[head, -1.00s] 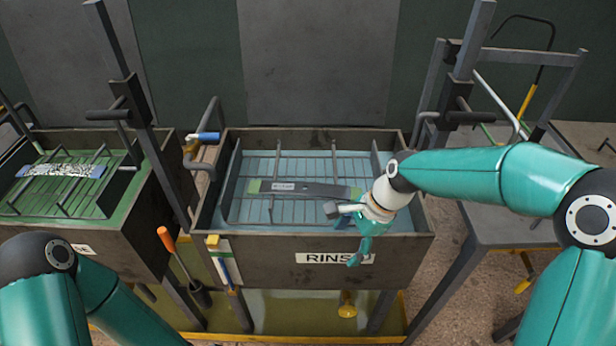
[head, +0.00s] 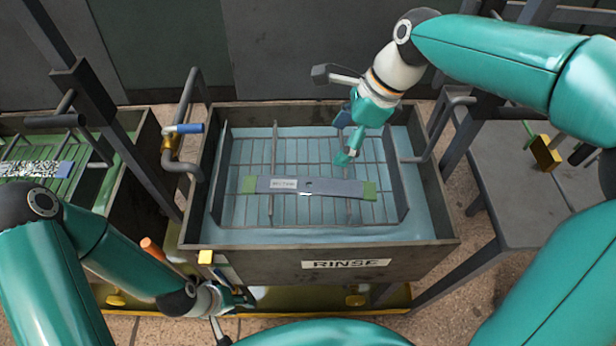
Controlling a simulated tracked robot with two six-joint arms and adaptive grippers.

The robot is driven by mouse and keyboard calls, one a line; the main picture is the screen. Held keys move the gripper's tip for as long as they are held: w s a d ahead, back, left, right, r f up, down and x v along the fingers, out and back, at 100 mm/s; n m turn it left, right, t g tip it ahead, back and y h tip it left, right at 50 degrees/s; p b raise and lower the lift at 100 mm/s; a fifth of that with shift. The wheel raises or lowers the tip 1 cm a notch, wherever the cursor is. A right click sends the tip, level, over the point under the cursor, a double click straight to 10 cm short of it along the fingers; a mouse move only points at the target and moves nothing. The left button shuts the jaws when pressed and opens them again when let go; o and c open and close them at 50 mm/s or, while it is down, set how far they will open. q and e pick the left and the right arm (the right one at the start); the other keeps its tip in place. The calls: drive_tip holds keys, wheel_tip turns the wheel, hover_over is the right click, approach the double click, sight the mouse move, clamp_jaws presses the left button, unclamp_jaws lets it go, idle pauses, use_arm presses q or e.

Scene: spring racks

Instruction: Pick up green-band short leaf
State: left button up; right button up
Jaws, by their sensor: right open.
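The green-band short leaf (head: 335,189) is a flat grey strip with a green band at each end, a small label and a dark centre hole. It lies level across the wire rack in the rinse tank (head: 232,232). My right gripper (head: 343,139) is open and empty. It appears above the tank, behind the leaf's right half, apart from it. My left gripper (head: 232,316) is low at the front left, outside the tank; its fingers are partly seen and I cannot tell whether they are open.
A green tank (head: 130,160) at the left holds a speckled leaf (head: 38,169) with a blue band. Upright rack walls (head: 391,180) flank the leaf. A pipe with a blue-handled valve (head: 184,128) stands at the tank's left. A grey table (head: 500,180) is at the right.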

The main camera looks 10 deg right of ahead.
hover_over(310, 184)
drive_tip(key=s+d, duration=0.1)
drive_tip(key=d, duration=0.1)
wheel_tip(310, 184, down, 10)
drive_tip(key=shift+s+d+r, duration=0.1)
drive_tip(key=shift+d, duration=0.05)
drive_tip(key=shift+a+f+p, duration=0.25)
drive_tip(key=shift+f+p, duration=0.15)
drive_tip(key=shift+f, duration=0.2)
drive_tip(key=x, duration=0.4)
drive_tip(key=shift+w+p, duration=0.3)
drive_tip(key=shift+p, duration=0.05)
drive_tip(key=shift+c, duration=0.3)
clamp_jaws()
drive_tip(key=shift+w, duration=0.1)
